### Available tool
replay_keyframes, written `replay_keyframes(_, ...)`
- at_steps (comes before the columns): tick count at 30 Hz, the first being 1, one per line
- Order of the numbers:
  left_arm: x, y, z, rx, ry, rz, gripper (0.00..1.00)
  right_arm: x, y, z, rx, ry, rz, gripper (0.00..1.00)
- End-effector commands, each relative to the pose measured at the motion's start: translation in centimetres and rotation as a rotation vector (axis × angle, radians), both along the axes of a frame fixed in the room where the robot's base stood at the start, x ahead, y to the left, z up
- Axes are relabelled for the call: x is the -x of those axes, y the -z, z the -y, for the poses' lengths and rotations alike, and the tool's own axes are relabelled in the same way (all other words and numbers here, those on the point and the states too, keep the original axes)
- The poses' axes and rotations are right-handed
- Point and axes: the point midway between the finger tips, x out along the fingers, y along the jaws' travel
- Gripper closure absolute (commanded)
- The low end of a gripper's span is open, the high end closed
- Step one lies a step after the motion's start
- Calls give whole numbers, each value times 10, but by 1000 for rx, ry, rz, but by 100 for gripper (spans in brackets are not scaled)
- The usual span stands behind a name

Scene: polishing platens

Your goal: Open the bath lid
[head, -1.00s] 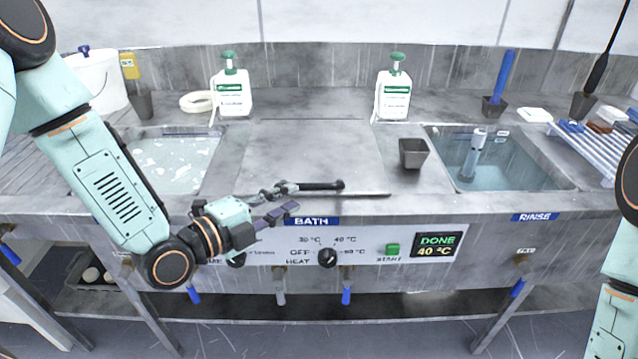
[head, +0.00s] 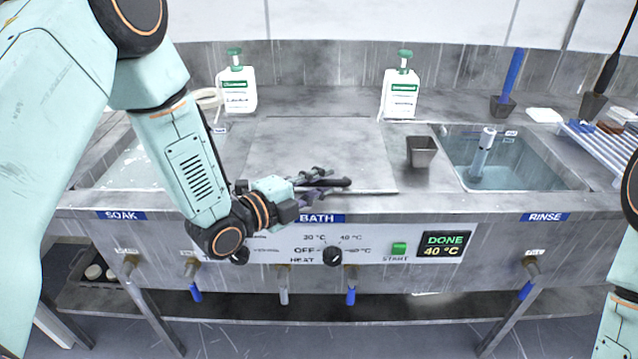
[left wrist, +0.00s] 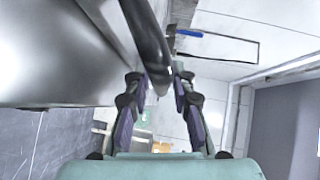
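The bath lid (head: 310,145) is a flat grey metal plate lying closed over the middle bath, above the BATH label (head: 318,218). Its dark bar handle (head: 338,183) runs along the front edge. My left gripper (head: 322,183) is at this handle, partly covering it. In the left wrist view, the handle (left wrist: 148,40) passes between the two fingers of my left gripper (left wrist: 160,85). The fingers stand apart on either side of it, and firm contact is not clear. My right gripper is out of view.
The soak basin (head: 125,165) is at left. Two white pump bottles (head: 237,90) (head: 400,94) stand behind the lid. The control panel (head: 370,249) is below.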

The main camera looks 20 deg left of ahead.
Motion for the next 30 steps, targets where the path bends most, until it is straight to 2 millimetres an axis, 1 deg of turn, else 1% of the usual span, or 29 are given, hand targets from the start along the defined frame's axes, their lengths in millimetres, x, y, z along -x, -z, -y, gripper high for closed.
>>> replay_keyframes(6,0,0,0,0,0,0,77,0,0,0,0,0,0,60)
replay_keyframes(12,0,0,0,0,0,0,94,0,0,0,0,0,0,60)
replay_keyframes(15,0,0,0,0,0,-1,100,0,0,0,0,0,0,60)
replay_keyframes(30,0,0,0,0,1,-1,100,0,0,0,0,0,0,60)
